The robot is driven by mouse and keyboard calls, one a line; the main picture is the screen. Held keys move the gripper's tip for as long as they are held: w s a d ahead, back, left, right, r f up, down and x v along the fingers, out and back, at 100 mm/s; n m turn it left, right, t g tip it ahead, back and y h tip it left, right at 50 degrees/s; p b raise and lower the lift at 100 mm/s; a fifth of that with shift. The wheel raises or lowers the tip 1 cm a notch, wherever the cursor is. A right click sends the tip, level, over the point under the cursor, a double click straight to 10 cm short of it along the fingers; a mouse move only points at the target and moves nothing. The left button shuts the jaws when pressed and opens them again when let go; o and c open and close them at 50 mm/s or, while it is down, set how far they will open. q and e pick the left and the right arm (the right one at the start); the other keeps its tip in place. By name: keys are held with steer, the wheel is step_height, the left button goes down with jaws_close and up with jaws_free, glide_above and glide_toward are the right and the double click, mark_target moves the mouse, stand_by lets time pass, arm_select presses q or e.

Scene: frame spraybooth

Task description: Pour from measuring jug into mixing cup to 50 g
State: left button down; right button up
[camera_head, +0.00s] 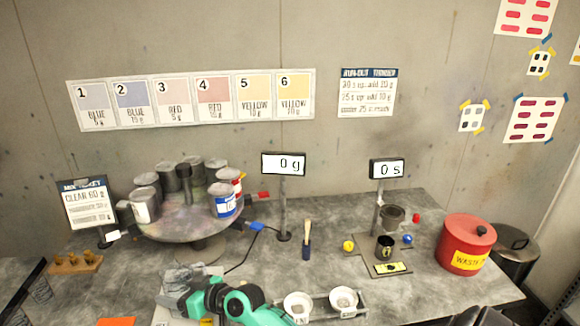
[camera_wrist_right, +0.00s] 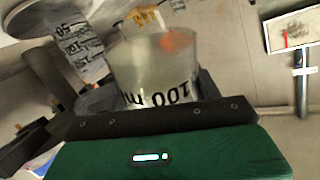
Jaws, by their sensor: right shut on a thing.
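My right gripper (camera_wrist_right: 155,112) is shut on the measuring jug (camera_wrist_right: 140,72), a clear vessel marked 100 that fills the middle of the right wrist view. In the head view my teal right arm reaches in at the bottom; its gripper (camera_head: 186,296) is beside a pale clear shape that I cannot make out well. A second clear vessel marked 50 (camera_wrist_right: 78,52), possibly the mixing cup, is at the upper left of the wrist view, close to the jug. The scale display (camera_head: 284,164) reads 0 g. My left gripper is not in view.
A turntable (camera_head: 178,226) with several tins stands behind my gripper. Two white bowls (camera_head: 298,306) sit in a tray at the front. A brush (camera_head: 306,240), a black cup (camera_head: 385,248) and a red waste bin (camera_head: 466,240) are further right. The timer (camera_head: 387,169) reads 0 s.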

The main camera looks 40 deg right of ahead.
steer(key=shift+w+d+f+p, duration=0.15)
steer(key=shift+w+d+p, duration=0.2)
steer(key=shift+w, duration=0.3)
steer(key=shift+w+d+f+m+g, duration=0.2)
steer(key=shift+w+f+m+g, duration=0.3)
steer(key=shift+w, duration=0.15)
steer(key=shift+r+p, duration=0.1)
steer(key=shift+p, duration=0.3)
steer(key=m+g+p, duration=0.1)
steer(key=p, duration=0.1)
steer(key=shift+w+p, duration=0.15)
steer(key=shift+p, duration=0.2)
stand_by(0.7)
